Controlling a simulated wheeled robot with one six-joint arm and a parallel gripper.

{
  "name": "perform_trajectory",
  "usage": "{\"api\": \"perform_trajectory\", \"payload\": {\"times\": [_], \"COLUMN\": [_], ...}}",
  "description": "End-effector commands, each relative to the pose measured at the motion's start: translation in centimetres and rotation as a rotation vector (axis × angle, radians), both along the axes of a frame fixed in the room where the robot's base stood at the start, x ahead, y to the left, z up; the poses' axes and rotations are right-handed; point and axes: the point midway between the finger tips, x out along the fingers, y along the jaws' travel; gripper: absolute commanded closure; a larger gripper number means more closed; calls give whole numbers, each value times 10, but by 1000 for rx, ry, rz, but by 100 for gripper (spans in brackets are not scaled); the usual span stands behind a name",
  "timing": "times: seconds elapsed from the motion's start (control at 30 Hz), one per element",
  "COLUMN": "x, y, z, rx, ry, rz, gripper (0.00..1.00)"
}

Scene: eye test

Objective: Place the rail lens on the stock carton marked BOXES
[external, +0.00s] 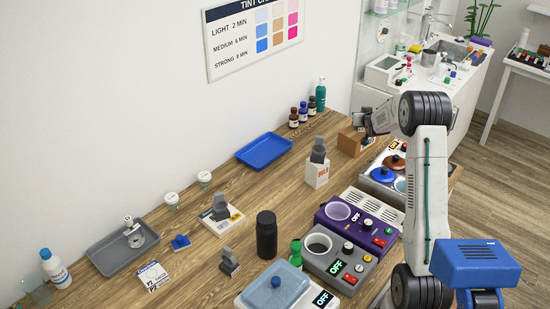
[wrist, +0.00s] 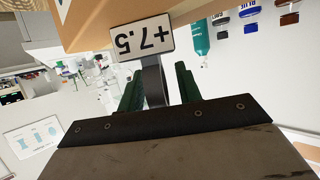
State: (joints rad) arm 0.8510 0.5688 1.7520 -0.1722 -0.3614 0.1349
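My gripper (external: 370,122) is at the back right, over the right side of a brown carton (external: 350,141); the carton's marking is not readable. In the wrist view, which is upside down, my two green fingers (wrist: 158,76) stand either side of a grey upright with a label plate reading +7.5 (wrist: 142,39), the rail lens. A gap shows between the upright and the right finger. The lens's base is beside a brown carton surface (wrist: 92,48); whether it rests on it I cannot tell. Another grey lens piece (external: 318,150) tops a white carton (external: 316,174).
A purple device (external: 358,220) and a device with coloured lids (external: 388,172) line the right edge. The table middle has some bare wood.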

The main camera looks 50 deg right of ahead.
Motion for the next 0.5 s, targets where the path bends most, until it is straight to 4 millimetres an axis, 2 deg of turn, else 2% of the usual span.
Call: {"api": "perform_trajectory", "payload": {"times": [0.17, 0.5], "x": [-3, -48], "y": [3, 48], "z": [6, 32], "rx": [-1, -3], "ry": [-1, -1], "rz": [0, 0], "gripper": [66, 66]}}
